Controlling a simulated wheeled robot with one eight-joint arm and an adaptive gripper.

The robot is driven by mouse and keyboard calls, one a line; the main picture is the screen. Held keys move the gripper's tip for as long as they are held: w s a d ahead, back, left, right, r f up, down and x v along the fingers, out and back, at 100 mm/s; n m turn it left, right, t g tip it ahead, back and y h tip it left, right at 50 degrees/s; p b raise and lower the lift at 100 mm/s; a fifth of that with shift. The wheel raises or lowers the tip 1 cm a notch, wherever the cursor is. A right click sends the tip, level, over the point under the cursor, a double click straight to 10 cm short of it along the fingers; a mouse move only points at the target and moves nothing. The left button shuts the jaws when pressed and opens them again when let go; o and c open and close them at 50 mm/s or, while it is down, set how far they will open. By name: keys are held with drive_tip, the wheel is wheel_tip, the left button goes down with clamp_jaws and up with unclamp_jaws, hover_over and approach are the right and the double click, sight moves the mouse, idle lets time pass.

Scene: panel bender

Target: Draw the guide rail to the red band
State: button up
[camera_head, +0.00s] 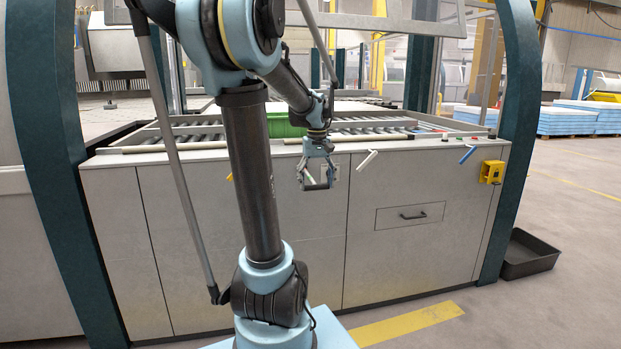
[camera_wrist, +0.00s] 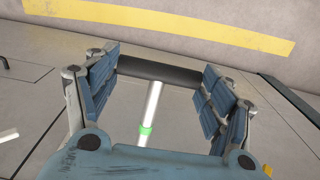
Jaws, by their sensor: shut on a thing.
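My gripper (camera_head: 318,186) hangs in front of the grey machine cabinet, just below its top edge. In the wrist view, its two blue-padded fingers stand either side of a dark crossbar handle (camera_wrist: 160,71) and are shut on its ends. A pale rod (camera_wrist: 153,100), which looks like the guide rail, runs from the handle's middle toward my palm. A green band (camera_wrist: 146,130) circles the rod; it also shows as a small green mark in the head view (camera_head: 309,178). No red band is visible on the rod. My palm hides the rod's lower end.
A white lever (camera_head: 367,159) and a blue lever (camera_head: 467,154) stick out from the cabinet front, right of my gripper. A drawer (camera_head: 410,215) and a yellow box (camera_head: 492,172) are farther right. A black tray (camera_head: 528,255) lies on the floor.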

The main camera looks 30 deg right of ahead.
drive_tip(key=shift+s+a, duration=0.3)
drive_tip(key=shift+s, duration=0.7)
drive_tip(key=shift+s+a, duration=0.25)
drive_tip(key=shift+s, duration=0.8)
drive_tip(key=shift+s+a, duration=0.3)
drive_tip(key=shift+s, duration=0.7)
drive_tip(key=o, duration=1.5)
drive_tip(key=shift+d, duration=0.1)
wheel_tip(320, 180, up, 12)
drive_tip(key=shift+w, duration=0.1)
